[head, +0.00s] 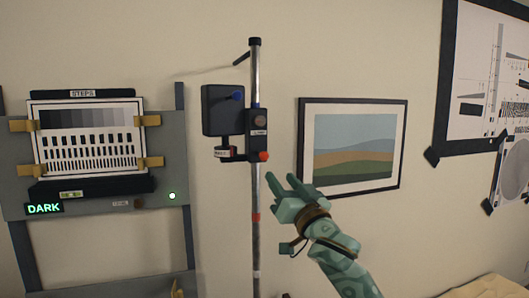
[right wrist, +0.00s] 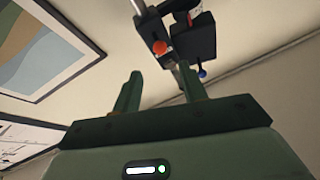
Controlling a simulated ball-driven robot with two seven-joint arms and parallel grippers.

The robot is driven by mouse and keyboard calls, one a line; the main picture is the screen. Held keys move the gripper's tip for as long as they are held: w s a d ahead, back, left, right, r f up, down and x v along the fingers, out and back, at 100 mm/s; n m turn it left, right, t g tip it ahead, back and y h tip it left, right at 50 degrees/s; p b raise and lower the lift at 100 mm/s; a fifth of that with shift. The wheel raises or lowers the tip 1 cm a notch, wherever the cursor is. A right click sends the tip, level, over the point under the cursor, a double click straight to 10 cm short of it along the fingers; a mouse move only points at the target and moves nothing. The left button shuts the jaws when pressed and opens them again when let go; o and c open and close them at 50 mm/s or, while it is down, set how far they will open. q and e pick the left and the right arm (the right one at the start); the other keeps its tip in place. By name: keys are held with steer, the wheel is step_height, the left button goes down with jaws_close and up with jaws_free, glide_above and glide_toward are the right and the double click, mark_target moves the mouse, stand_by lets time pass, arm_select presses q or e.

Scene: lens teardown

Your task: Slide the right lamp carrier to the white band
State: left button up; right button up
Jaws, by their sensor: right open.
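The lamp carrier (head: 257,124) is a dark block on an upright metal pole (head: 257,190), with a black lamp box (head: 221,110) on its left and an orange-red knob (head: 263,156) at its lower right. Below it the pole bears a red band (head: 256,217) and, lower down, a white band (head: 256,274). My right gripper (head: 281,176) is open and empty, just right of the pole and slightly below the knob. In the right wrist view, the knob (right wrist: 160,47) shows beyond the open fingers (right wrist: 158,75), apart from them. My left gripper is not in view.
A framed landscape picture (head: 352,147) hangs on the wall behind my right gripper. At left stands a grey panel with a striped test chart (head: 88,138) and a lit DARK sign (head: 43,209). More charts (head: 487,75) hang at far right.

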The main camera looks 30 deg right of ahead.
mark_target(266, 158)
steer(key=p+x, duration=0.2)
steer(key=x, duration=0.9)
